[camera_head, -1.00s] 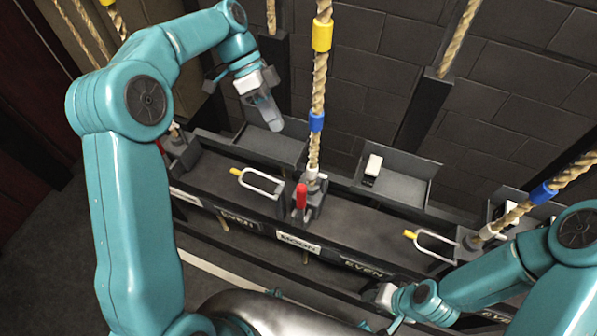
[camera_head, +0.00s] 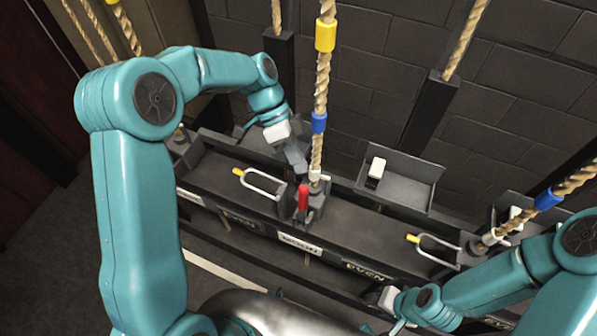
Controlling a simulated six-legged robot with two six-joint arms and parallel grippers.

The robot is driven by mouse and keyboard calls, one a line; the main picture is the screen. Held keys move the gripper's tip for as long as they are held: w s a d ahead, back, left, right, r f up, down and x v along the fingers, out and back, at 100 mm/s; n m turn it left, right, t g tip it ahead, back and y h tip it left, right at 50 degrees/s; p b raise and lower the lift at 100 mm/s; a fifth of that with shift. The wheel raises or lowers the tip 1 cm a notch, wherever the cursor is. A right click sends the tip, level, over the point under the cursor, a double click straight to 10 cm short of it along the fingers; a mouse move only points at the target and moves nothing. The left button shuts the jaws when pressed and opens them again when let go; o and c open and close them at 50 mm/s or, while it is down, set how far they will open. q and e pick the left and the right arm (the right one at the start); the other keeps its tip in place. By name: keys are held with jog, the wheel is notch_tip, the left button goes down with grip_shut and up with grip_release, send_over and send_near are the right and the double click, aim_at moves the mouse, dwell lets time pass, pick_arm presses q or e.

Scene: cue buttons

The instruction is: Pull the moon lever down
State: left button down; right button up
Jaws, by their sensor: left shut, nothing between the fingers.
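The moon lever (camera_head: 303,200) is a red handle standing upright on a dark bracket, above the white label reading MOON (camera_head: 299,244). A thick rope with a blue band (camera_head: 319,123) and a yellow band rises from the same bracket. My left gripper (camera_head: 299,172) is shut and empty. It points down just behind and left of the red handle, near the rope's foot; whether it touches either cannot be told. My right arm (camera_head: 470,285) comes in at lower right; its gripper (camera_head: 388,300) is small and partly hidden, its jaws unclear.
A silver loop with a yellow tip (camera_head: 263,184) lies left of the lever. Another loop (camera_head: 434,244) lies to the right. A grey tray (camera_head: 405,190) holding a white block (camera_head: 376,169) stands behind the rail. Another rope (camera_head: 545,195) slants at right.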

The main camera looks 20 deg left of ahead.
aim_at(303, 206)
pick_arm(q)
jog(key=s, duration=0.1)
jog(key=s+d, duration=0.1)
jog(key=s, duration=0.1)
jog(key=shift+s+d+r, duration=0.1)
jog(key=shift+s+d, duration=0.15)
jog(key=shift+s, duration=0.1)
